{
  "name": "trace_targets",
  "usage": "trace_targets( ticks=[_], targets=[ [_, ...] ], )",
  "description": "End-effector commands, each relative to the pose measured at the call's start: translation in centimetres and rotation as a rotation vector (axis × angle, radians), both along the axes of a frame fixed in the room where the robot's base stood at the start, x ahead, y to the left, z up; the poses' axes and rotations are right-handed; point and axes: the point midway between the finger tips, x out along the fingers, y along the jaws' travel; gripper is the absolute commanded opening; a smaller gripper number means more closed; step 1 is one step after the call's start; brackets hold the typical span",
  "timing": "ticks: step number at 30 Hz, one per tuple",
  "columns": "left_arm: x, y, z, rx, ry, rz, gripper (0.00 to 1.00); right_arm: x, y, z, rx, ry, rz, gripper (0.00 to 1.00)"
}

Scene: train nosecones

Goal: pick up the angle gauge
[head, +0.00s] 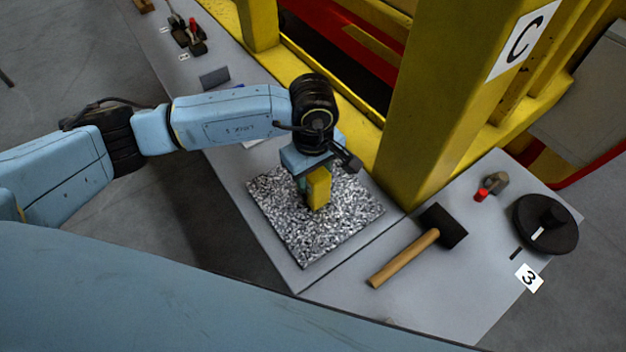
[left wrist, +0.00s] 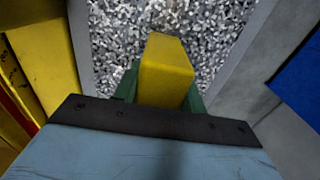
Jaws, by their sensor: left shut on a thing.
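A yellow block-shaped thing, which I take to be the angle gauge (head: 319,187), is between the fingers of my left gripper (head: 310,188). It also shows in the left wrist view as a yellow block (left wrist: 166,72) with green finger parts on both sides. My left gripper is shut on it, pointing down over a black-and-white speckled mat (head: 290,235). I cannot tell whether the block touches the mat. Its lower end is partly hidden by the gripper in the wrist view. My right gripper is not in view.
A mallet (head: 420,245) with a wooden handle lies right of the mat. A round black disc (head: 545,225) and a small red-tipped tool (head: 490,186) lie beyond it. A yellow post (head: 435,100) stands close behind the mat. Small tools (head: 188,35) lie at the far left.

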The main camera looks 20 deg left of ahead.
Motion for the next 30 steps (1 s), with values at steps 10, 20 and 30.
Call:
trace_targets(
  ticks=[10,20,30],
  targets=[
    [0.2,0.0,2.9,-0.003,-0.007,-0.001,0.07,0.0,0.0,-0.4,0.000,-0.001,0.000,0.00],
    [0.1,0.0,8.7,-0.002,-0.004,0.000,0.07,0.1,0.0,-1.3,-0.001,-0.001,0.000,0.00],
    [0.0,-0.1,4.0,-0.004,0.003,-0.001,0.07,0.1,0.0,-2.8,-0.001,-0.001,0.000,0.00]
  ],
)
